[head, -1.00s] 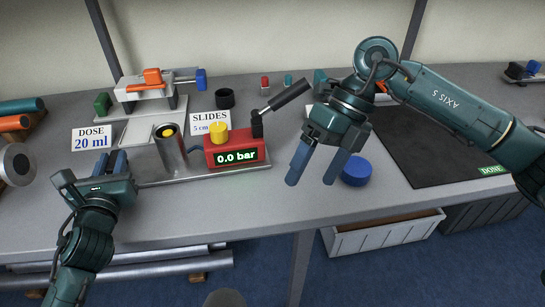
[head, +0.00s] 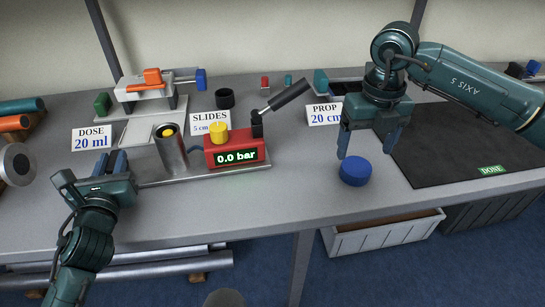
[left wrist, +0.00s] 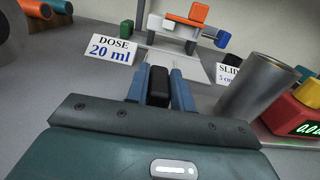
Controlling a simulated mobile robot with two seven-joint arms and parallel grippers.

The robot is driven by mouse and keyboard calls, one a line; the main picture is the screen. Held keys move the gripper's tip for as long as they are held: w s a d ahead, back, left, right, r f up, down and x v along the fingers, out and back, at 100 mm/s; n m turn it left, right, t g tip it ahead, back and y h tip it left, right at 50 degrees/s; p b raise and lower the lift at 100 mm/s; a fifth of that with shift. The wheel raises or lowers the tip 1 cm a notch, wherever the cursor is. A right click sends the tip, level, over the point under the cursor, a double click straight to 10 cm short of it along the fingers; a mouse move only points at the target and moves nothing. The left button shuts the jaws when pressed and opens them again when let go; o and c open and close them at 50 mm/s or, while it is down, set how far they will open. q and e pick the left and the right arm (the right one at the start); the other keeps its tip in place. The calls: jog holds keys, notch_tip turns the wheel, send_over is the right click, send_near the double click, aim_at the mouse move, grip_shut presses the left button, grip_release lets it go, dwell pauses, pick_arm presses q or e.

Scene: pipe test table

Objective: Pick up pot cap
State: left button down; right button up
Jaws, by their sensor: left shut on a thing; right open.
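A blue round cap (head: 355,172) lies on the grey table at its front, right of the middle; I take it for the pot cap. My right gripper (head: 366,150) is open and points down just above and behind the cap, with its fingers spread. Nothing shows between them. My left gripper (head: 116,163) is on the left of the table. In the left wrist view my left gripper (left wrist: 160,75) is shut on a small black block (left wrist: 158,88).
A metal cylinder (head: 171,150) and a red pump box (head: 235,150) reading 0.0 bar stand on a plate at the middle left. A PROP sign (head: 325,112) stands behind the cap. A dark mat (head: 455,145) lies to the right. The table's front edge is close to the cap.

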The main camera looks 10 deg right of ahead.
aim_at(357, 166)
jog(key=f, duration=0.4)
jog(key=shift+a+f, duration=0.35)
jog(key=shift+f, duration=0.05)
jog(key=c, duration=1)
notch_tip(357, 166, up, 10)
jog(key=shift+r, duration=0.1)
pick_arm(q)
jog(key=c, duration=1.1)
grip_release()
